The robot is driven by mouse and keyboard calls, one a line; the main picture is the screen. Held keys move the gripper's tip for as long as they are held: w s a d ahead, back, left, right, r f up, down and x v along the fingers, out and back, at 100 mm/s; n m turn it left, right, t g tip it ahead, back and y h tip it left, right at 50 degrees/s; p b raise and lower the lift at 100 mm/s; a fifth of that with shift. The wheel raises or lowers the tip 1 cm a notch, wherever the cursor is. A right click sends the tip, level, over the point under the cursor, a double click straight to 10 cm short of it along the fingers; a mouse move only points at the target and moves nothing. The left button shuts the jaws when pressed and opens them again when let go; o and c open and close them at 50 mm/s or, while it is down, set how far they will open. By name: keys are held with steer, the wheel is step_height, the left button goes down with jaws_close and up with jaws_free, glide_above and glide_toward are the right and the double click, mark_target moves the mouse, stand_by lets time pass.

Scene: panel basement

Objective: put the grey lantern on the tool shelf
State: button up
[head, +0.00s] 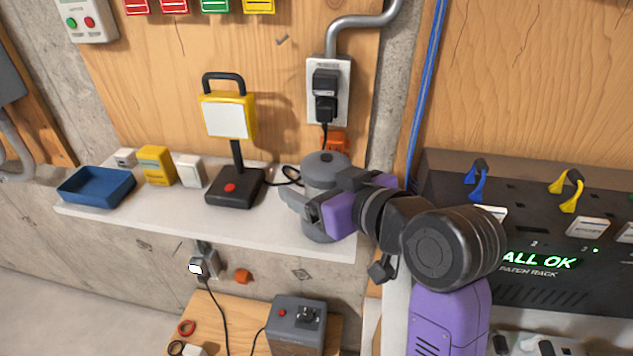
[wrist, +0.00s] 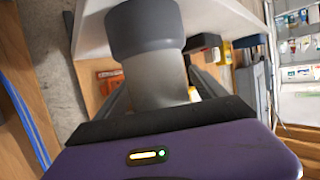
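The grey lantern (head: 326,170) stands upright at the right end of the white ledge (head: 150,222) in the head view; my gripper hides part of its body. My gripper (head: 312,207) reaches it from the right, with a finger visible in front. In the wrist view, the lantern (wrist: 155,80) has a dark grey cap and a paler middle, and sits between the fingers of my gripper (wrist: 150,65). Slim gaps show beside it, so the fingers look open around it. A shelf unit (wrist: 297,45) with several small items shows at the right of the wrist view; I cannot tell whether it is the tool shelf.
A yellow work lamp (head: 229,120) on a black base stands left of the lantern. Further left are a yellow box (head: 156,165) and a blue tray (head: 97,186). A power socket (head: 326,92) with a cable is behind. A black patch rack (head: 530,240) stands right of my arm.

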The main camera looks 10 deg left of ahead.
steer(key=shift+r, duration=0.25)
steer(key=v, duration=1.2)
steer(key=shift+f, duration=0.1)
